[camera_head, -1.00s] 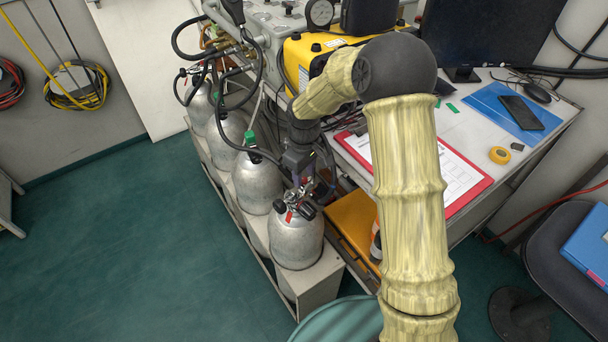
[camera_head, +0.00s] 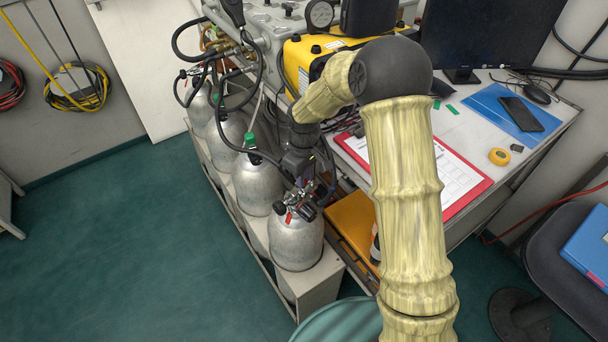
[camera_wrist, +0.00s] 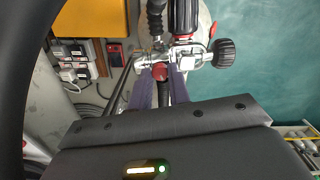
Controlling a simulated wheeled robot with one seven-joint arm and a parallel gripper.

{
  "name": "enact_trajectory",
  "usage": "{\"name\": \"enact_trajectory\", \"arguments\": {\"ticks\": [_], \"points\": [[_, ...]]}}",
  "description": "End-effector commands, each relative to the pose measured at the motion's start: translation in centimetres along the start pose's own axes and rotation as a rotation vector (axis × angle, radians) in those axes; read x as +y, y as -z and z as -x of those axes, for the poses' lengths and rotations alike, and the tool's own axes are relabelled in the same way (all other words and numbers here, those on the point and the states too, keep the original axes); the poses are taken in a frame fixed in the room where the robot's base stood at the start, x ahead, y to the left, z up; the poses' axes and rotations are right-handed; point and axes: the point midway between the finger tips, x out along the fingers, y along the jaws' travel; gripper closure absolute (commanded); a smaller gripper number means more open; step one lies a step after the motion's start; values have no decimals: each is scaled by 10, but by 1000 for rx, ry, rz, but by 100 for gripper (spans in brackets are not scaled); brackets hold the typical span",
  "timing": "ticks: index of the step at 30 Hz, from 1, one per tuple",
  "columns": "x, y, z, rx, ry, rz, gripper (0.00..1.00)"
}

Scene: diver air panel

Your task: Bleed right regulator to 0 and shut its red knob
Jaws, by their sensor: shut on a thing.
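The right regulator (camera_head: 303,204) sits on top of the nearest silver cylinder (camera_head: 296,246) at the end of the row. In the wrist view the regulator's metal body (camera_wrist: 187,54) lies just beyond the fingertips. A small red knob (camera_wrist: 160,71) shows between the two purplish fingers. My gripper (camera_wrist: 160,78) is shut on this red knob; in the head view my gripper (camera_head: 300,178) comes down to the regulator from behind and is partly hidden. A black ribbed knob (camera_wrist: 224,53) sticks out to the right of the regulator. No gauge reading can be made out.
Several other cylinders (camera_head: 228,135) stand in the rack behind, with black hoses. A desk with a red clipboard (camera_head: 468,188) and a yellow case (camera_head: 354,228) are to the right. A dark hose (camera_wrist: 22,60) runs along the wrist view's left edge. Open floor lies left.

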Motion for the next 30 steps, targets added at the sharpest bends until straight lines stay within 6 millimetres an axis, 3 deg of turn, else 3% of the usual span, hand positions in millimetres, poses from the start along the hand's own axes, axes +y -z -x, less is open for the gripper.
{"name": "enact_trajectory", "arguments": {"ticks": [11,30], "points": [[0,1,2,1,-1,-218,100],[0,0,3,1,-2,-820,100]]}}
